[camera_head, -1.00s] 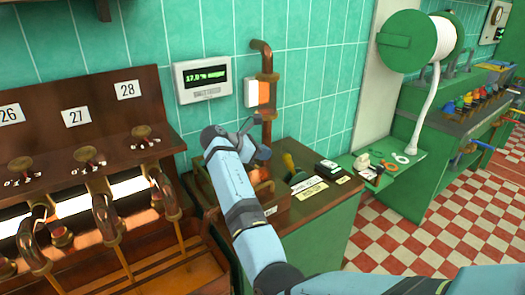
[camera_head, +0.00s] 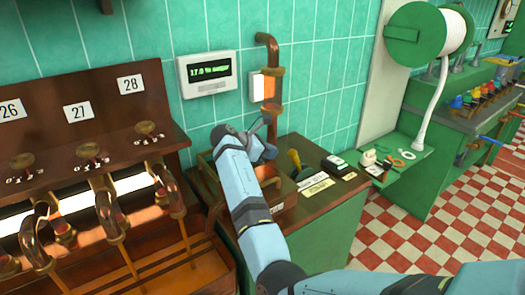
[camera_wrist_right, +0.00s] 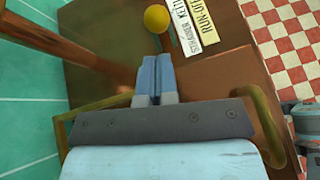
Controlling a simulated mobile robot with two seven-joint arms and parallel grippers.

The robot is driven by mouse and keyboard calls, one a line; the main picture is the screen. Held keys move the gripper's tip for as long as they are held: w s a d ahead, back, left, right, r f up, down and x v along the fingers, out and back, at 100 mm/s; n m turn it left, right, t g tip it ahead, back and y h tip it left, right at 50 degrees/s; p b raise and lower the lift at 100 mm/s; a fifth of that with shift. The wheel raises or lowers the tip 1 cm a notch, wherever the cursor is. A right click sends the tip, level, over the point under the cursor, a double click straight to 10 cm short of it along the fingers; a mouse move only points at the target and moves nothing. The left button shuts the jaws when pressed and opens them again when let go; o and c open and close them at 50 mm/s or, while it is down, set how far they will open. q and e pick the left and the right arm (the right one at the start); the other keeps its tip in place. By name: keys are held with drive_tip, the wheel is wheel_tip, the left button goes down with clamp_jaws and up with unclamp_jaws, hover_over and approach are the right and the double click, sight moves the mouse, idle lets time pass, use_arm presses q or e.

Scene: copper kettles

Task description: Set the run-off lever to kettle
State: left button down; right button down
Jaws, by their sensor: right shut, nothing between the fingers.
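In the right wrist view the round yellow knob (camera_wrist_right: 155,18) stands just beyond my fingertips, with a gap that looks small. Beside it lie a label plate reading RUN-OFF (camera_wrist_right: 208,20) and another with the word KETTLE (camera_wrist_right: 188,28). My right gripper (camera_wrist_right: 155,62) is shut and empty, pointing toward the knob. In the head view my right gripper (camera_head: 262,124) is small, near the copper pipe. Which setting the lever points to cannot be told. My left gripper is out of view.
A copper pipe (camera_head: 272,85) rises by the wall close to my right gripper. A wall display (camera_head: 208,73) glows green. A wooden rack (camera_head: 85,108) with numbered taps stands at left. A small black-and-white item (camera_head: 335,163) sits right of the lever. Checkered floor lies right.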

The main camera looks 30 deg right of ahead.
sight(297, 163)
drive_tip(key=x, duration=0.4)
drive_tip(key=shift+d+f, duration=0.2)
drive_tip(key=shift+d, duration=0.05)
